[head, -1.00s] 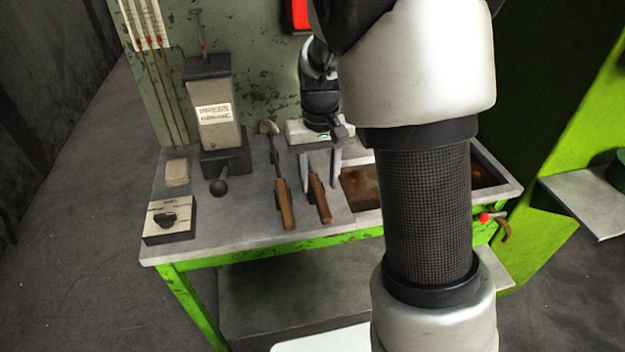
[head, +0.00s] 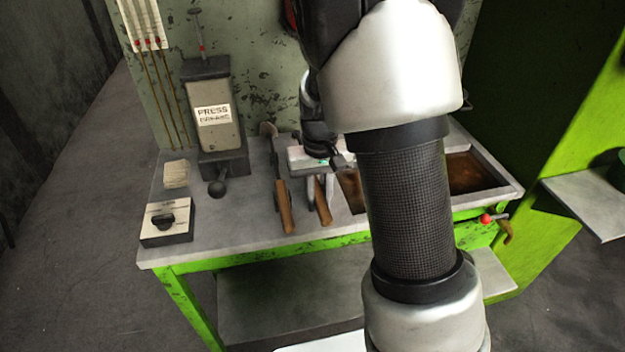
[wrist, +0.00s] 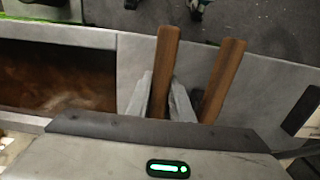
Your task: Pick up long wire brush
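Two long tools with wooden handles lie side by side on the grey bench top. The left one (head: 284,207) has its metal head toward the back wall; it also shows in the wrist view (wrist: 222,72). The right one (head: 323,207) has its head hidden behind my gripper, so I cannot tell from its head which tool is the long wire brush. My gripper (head: 320,192) is down at the right tool. In the wrist view its two fingers (wrist: 163,88) sit close against both sides of that handle (wrist: 167,60), which still lies at bench level.
A sunken rusty trough (head: 470,175) lies right of the tools. A press control box (head: 215,115) with a black ball lever (head: 217,188) stands left. A dial box (head: 167,220) and a beige block (head: 176,174) lie further left. The bench front is clear.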

